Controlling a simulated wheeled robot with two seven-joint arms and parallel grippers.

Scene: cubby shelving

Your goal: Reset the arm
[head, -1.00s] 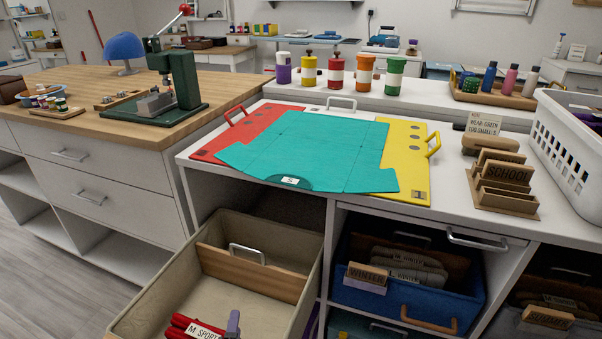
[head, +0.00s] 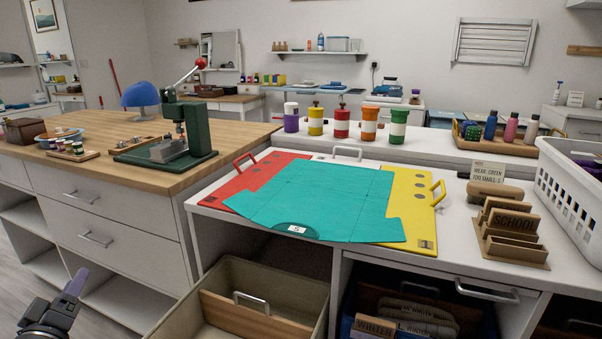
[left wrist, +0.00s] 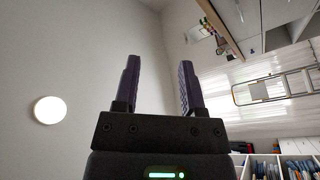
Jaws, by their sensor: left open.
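My left gripper (head: 66,295) shows at the lower left of the head view, in front of the drawers and clear of them. In the left wrist view its two purple-grey fingers (left wrist: 158,85) stand wide apart with nothing between them. My right gripper is in neither view.
A white counter (head: 465,215) holds a teal garment (head: 320,200) on a folding board. An open beige bin (head: 185,310) juts out below it. A wooden counter (head: 110,125) with a green press (head: 198,130) stands at left. Floor at the lower left is free.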

